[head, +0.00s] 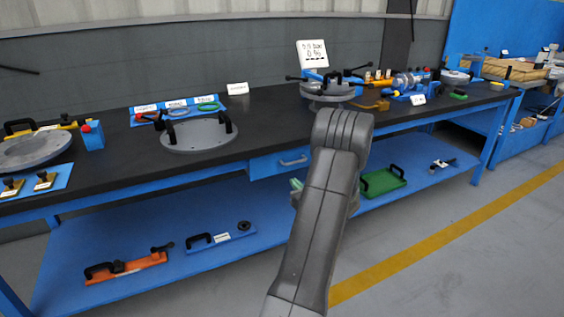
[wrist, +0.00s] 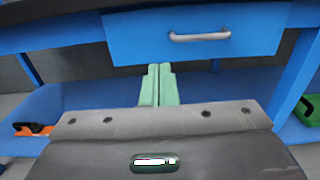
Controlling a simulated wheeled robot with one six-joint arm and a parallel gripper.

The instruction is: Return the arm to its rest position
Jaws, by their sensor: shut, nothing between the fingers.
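My gripper shows in the wrist view with its two pale green fingers (wrist: 158,86) pressed together and nothing between them. It points toward the workbench, in front of the lower blue shelf and below a closed blue drawer (wrist: 196,34). In the head view my grey arm (head: 325,200) rises from the bottom middle, and only a bit of the green gripper (head: 296,185) shows at its left side. The rest of the gripper is hidden behind the arm.
The dark bench top (head: 262,121) carries a round grey plate with black handles (head: 193,134) and several fixtures. The lower shelf (head: 110,234) holds an orange tool (head: 126,268) and a green tray (head: 383,181). Open floor lies at right, with a yellow line (head: 450,235).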

